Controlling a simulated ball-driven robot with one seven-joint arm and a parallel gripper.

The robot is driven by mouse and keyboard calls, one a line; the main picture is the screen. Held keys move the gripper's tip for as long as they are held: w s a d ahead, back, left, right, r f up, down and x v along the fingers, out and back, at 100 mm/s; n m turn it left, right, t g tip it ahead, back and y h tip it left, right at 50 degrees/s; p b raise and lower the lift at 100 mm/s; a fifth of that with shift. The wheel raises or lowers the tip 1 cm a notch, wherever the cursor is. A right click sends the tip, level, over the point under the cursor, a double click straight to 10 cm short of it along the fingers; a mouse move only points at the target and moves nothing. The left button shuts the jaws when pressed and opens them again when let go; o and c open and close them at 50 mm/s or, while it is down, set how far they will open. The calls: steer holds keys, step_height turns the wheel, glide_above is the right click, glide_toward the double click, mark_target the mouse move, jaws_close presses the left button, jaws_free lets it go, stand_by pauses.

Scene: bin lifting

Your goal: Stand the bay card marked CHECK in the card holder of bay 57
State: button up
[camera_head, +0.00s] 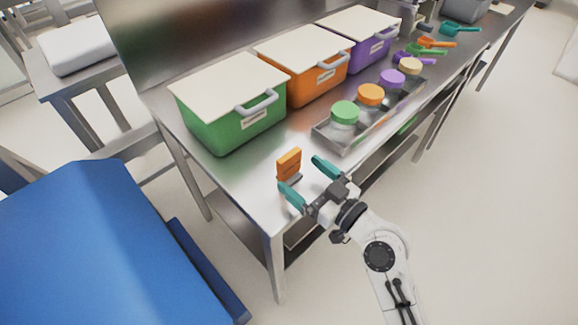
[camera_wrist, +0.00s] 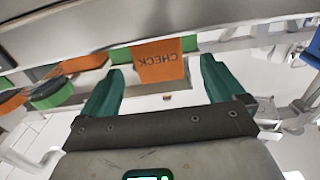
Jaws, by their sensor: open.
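The orange card (camera_head: 288,161) stands upright on a small dark grey base (camera_head: 291,179) near the close left corner of the steel table. In the wrist view the orange card (camera_wrist: 160,68) shows the word CHECK, seen upside down. My gripper (camera_head: 307,181) is open with two teal fingers, beside the card at the table's front edge. In the wrist view my gripper (camera_wrist: 160,88) has its fingers apart, one to each side of the card, with gaps between; the depth to the card is hard to judge. The number 57 cannot be read anywhere.
Green (camera_head: 222,130), orange (camera_head: 311,84) and purple (camera_head: 371,55) lidded bins line the table's back, with labels too small to read. A metal tray (camera_head: 330,138) holds several colour-lidded jars. Colourful scoops (camera_head: 437,43) lie farther along. Bare steel surrounds the card.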

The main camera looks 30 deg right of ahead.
mark_target(292, 166)
steer(key=p+x, duration=0.2)
steer(key=x, duration=0.2)
steer(key=shift+w+d, duration=0.1)
steer(key=shift+w, duration=0.05)
steer(key=shift+w+f, duration=0.1)
steer(key=shift+w, duration=0.4)
steer(key=shift+c, duration=0.4)
steer(key=c, duration=1.1)
